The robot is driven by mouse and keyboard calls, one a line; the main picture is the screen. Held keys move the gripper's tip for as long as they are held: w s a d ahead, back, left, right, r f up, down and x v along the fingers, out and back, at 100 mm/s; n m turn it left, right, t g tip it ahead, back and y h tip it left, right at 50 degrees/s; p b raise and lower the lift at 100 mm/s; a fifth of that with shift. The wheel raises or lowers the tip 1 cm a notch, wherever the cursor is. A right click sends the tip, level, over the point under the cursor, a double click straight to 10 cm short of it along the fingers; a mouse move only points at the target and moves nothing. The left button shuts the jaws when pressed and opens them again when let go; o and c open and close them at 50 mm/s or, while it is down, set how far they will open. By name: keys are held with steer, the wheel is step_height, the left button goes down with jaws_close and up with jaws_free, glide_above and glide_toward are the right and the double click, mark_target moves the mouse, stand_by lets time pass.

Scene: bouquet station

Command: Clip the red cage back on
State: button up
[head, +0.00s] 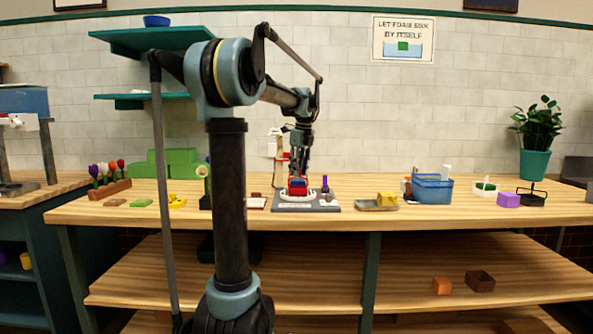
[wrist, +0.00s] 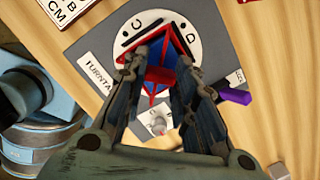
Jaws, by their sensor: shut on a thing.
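The red cage (head: 298,182) is at the turntable, right below my gripper (head: 299,165). In the wrist view the red cage (wrist: 152,88) is a set of thin red bars around a blue block (wrist: 160,74). It sits over the white turntable disc (wrist: 129,45), which has letters on it. My gripper (wrist: 165,62) has its two fingers on either side of the red and blue piece and is shut on the cage. The fingers hide part of the bars, and I cannot tell whether the cage is fully seated.
The grey turntable base (wrist: 90,48) lies on the wooden bench (head: 400,213). A purple upright piece (head: 325,183) stands at its right. A tray with a yellow block (head: 386,199) and a blue bin (head: 433,189) are further right.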

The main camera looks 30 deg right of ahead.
steer(key=shift+f, duration=0.1)
stand_by(0.7)
steer(key=o, duration=1.4)
steer(key=shift+r, duration=2.25)
jaws_close()
steer(key=shift+f, duration=1.45)
